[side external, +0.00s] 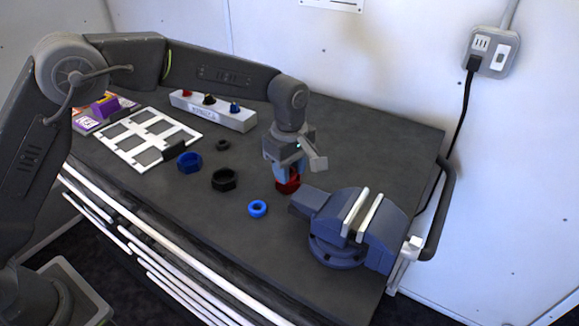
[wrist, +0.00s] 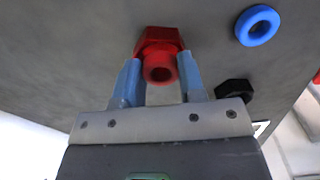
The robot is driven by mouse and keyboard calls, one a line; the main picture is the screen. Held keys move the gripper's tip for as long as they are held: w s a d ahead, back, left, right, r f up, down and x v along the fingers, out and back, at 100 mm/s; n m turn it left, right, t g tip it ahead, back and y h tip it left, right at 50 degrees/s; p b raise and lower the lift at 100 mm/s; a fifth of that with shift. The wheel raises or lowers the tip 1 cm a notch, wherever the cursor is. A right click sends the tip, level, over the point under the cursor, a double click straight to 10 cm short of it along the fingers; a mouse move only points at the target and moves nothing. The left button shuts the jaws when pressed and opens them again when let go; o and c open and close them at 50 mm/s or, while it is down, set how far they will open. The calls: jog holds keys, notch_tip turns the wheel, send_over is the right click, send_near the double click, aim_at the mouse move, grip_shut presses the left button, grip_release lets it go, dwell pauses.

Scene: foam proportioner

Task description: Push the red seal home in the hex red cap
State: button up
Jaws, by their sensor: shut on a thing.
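The hex red cap (wrist: 158,34) shows in the wrist view just beyond my fingertips, on the dark bench top. The red seal (wrist: 160,70), a ring with a dark hole, is between the two blue fingers of my gripper (wrist: 160,82). The seal overlaps the near side of the cap in this view; I cannot tell how deep it sits. In the side view my gripper (side external: 287,174) points down at the bench, with the red cap (side external: 288,187) right under its fingers. The seal cannot be told apart from the cap there.
A blue vise (side external: 335,250) stands close to the right. A blue seal (side external: 257,209), black hex cap (side external: 225,180), blue hex cap (side external: 189,162) and black seal (side external: 222,145) lie to the left. A white frame (side external: 125,152) and grey block (side external: 213,112) are behind. The back right bench is clear.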

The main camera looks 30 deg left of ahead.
jog(key=o, duration=1.3)
jog(key=shift+r, duration=0.1)
jog(key=shift+r, duration=2.95)
